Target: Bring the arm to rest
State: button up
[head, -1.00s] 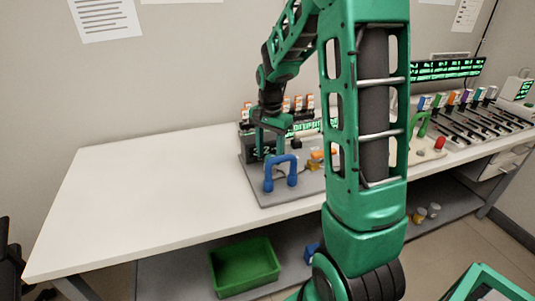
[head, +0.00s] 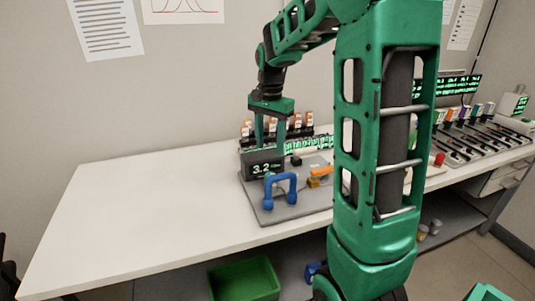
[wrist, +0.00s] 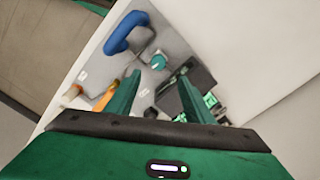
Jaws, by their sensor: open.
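My gripper (head: 270,132) is at the end of my green arm, above the grey classifier board (head: 262,210) on the white table. Its two green fingers point down and stand apart, with nothing held between them. They overlap the dark display box reading 3.2 (head: 262,166) in the head view. In the wrist view the fingers (wrist: 158,92) spread over the board, with a green round knob (wrist: 158,62) seen beyond them. A blue handle (head: 280,188) stands at the board's front. My arm hides the board's right part in the head view.
The white table (head: 130,205) is clear to the left. Slotted rails (head: 470,140) with coloured blocks and a red knob (head: 439,159) are at the right. A green bin (head: 245,278) sits on the lower shelf. Orange-topped pieces (head: 298,122) line the board's back.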

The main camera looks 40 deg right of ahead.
jog(key=shift+r, duration=0.2)
dwell(0.4)
jog(key=s+a+f+n, duration=0.1)
jog(key=s+n, duration=0.2)
jog(key=s, duration=1.1)
jog(key=s+a+f+n, duration=0.2)
jog(key=s+n, duration=0.2)
jog(key=s, duration=1.1)
jog(key=shift+a+f+n, duration=0.15)
jog(key=shift+f+n, duration=0.1)
jog(key=shift+n, duration=0.05)
jog(key=shift+w, duration=0.1)
jog(key=shift+w+f, duration=0.25)
jog(key=shift+w, duration=0.35)
